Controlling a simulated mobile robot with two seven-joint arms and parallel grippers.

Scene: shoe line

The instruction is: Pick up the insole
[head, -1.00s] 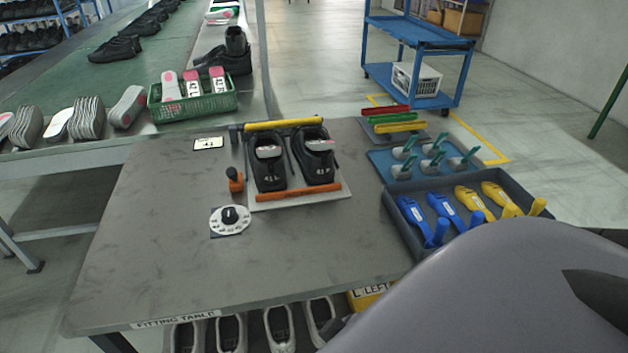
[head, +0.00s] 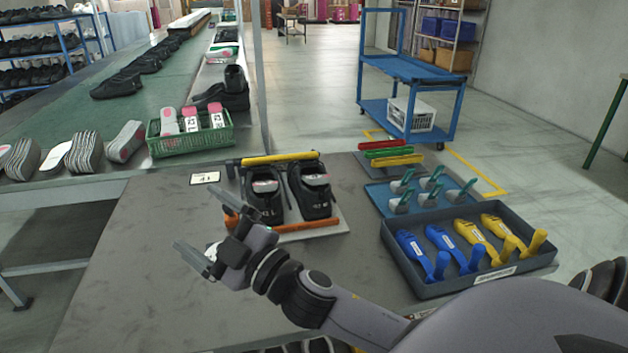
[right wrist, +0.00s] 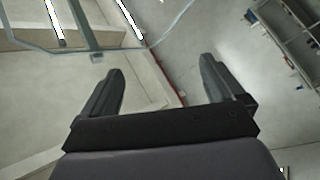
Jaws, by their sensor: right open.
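Several insoles (head: 191,123), pale with pink ends and number labels, stand in a green basket (head: 160,147) on the bench at the left. More insoles lie stacked (head: 90,153) along the bench edge to its left. My right gripper (head: 207,224) is open and empty above the fitting table, in front of the black shoes and well short of the basket. In the right wrist view its two fingers (right wrist: 160,84) are wide apart with nothing between them. My left gripper does not show.
Two black shoes (head: 309,191) sit in a fixture with yellow and orange bars on the fitting table (head: 130,250). A grey tray (head: 455,284) of blue and yellow tools and a blue mat (head: 383,198) lie to the right. The table's left part is clear.

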